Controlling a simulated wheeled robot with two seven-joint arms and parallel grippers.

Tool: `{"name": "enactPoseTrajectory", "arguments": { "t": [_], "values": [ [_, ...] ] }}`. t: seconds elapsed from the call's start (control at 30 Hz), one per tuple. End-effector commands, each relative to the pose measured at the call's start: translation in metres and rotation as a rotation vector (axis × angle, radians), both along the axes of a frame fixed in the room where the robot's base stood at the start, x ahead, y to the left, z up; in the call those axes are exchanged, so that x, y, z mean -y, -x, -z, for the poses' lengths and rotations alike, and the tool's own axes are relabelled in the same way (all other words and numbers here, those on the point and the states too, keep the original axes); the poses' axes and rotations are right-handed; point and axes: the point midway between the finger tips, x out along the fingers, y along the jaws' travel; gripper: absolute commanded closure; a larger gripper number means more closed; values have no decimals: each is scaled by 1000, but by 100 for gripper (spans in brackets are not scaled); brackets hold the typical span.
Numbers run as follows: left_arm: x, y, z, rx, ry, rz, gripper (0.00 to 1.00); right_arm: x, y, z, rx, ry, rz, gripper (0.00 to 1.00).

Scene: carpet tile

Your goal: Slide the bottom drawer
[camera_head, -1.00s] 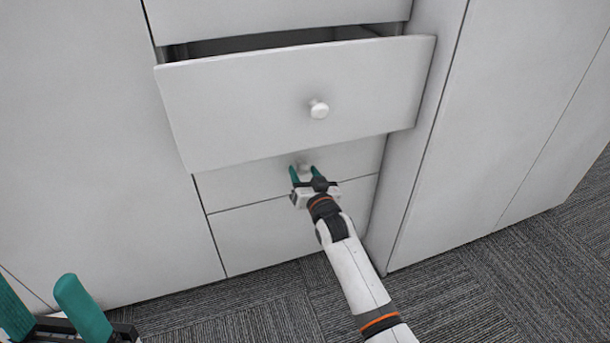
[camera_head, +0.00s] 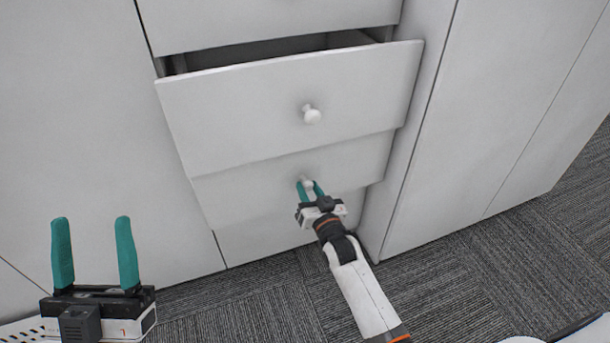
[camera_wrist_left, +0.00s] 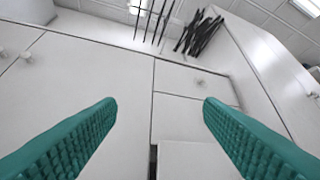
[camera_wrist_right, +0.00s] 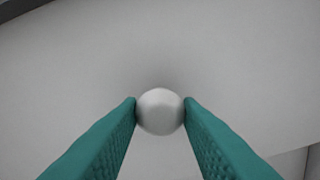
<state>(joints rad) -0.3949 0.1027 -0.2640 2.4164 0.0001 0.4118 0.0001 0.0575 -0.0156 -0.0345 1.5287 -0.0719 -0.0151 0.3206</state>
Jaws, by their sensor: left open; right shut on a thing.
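A white drawer front (camera_head: 240,195) under the open drawer stands partly pulled out. Its round white knob (camera_wrist_right: 160,112) is between the teal fingers of my right gripper (camera_head: 310,187), which is shut on it. The knob fills the gap between the fingertips in the right wrist view. Below this drawer is a plain white panel (camera_head: 255,242), with no knob visible. My left gripper (camera_head: 92,220) is open and empty at the lower left, in front of the flat cabinet front. Its spread fingers also show in the left wrist view (camera_wrist_left: 160,103).
Another drawer (camera_head: 240,110), just above, is pulled out further, its white knob (camera_head: 312,115) free. A shut drawer front (camera_head: 265,20) is above it. Tall white cabinet panels (camera_head: 500,100) flank the drawers. Grey carpet (camera_head: 460,270) lies in front.

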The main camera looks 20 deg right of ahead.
Motion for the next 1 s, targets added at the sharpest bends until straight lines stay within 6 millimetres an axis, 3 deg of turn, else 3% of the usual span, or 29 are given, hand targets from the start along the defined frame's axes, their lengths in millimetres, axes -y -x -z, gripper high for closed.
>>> {"name": "enactPoseTrajectory", "arguments": {
  "t": [0.2,0.4,0.8,0.83,0.93,1.0],
  "values": [
    [3,-28,27,-261,-77,-14,38,0,18,1,-6,1,0,100],
    [3,-40,50,-418,-122,-22,38,1,27,1,-5,1,1,100],
    [2,-42,57,-452,-131,-24,38,1,29,2,-4,1,0,100],
    [2,-42,56,-452,-131,-24,38,1,29,2,-4,1,0,64],
    [3,-42,56,-451,-131,-24,38,1,29,1,-4,1,0,47],
    [3,-42,56,-451,-131,-24,38,1,29,1,-3,1,0,47]
  ]
}}
